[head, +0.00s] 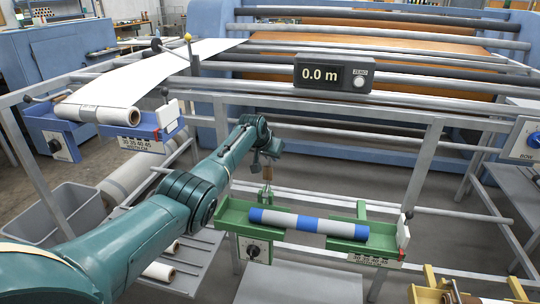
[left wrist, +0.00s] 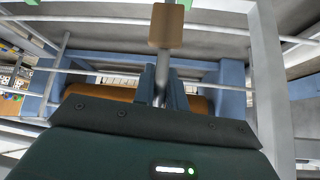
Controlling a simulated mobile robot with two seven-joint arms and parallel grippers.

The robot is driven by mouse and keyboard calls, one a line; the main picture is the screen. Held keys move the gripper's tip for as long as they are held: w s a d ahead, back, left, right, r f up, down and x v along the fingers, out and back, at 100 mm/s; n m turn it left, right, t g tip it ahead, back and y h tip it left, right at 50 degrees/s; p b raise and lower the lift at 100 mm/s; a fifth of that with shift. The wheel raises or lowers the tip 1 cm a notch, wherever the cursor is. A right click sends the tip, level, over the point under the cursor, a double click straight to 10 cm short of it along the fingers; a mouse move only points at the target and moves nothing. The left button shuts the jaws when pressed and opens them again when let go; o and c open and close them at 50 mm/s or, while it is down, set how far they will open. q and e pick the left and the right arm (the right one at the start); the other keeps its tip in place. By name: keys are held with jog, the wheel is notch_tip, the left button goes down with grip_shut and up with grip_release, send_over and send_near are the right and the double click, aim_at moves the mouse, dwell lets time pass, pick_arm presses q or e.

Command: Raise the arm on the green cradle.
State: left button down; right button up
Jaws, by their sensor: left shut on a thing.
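The green cradle (head: 236,215) stands right of centre in the head view, holding a roll (head: 300,223) with a grey-white body and blue bands. The cradle's arm, a thin metal rod with a tan block (head: 267,172), stands up at the cradle's left rear. The tan block also shows at the top of the left wrist view (left wrist: 166,26). My left gripper (head: 268,148) is above the tan block, its fingers (left wrist: 162,88) shut on the rod. The arm's lower joint is hard to make out. My right gripper is not in view.
A blue cradle (head: 50,122) with a white roll is at the left. A grey meter (head: 332,74) reading 0.0 m sits on the rail. Metal frame bars surround the green cradle. A yellow cradle (head: 425,294) is at the lower right, and a grey bin (head: 62,212) is at the lower left.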

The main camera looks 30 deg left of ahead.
pick_arm(q)
jog(key=shift+d+f, duration=0.15)
jog(key=c, duration=1.4)
grip_release()
jog(key=shift+s+r+p, duration=0.3)
jog(key=shift+r+p, duration=0.25)
jog(key=shift+r, duration=0.05)
jog(key=v, duration=1.1)
jog(key=shift+s+r+p, duration=0.2)
jog(key=shift+s+p, duration=0.1)
jog(key=shift+p, duration=0.05)
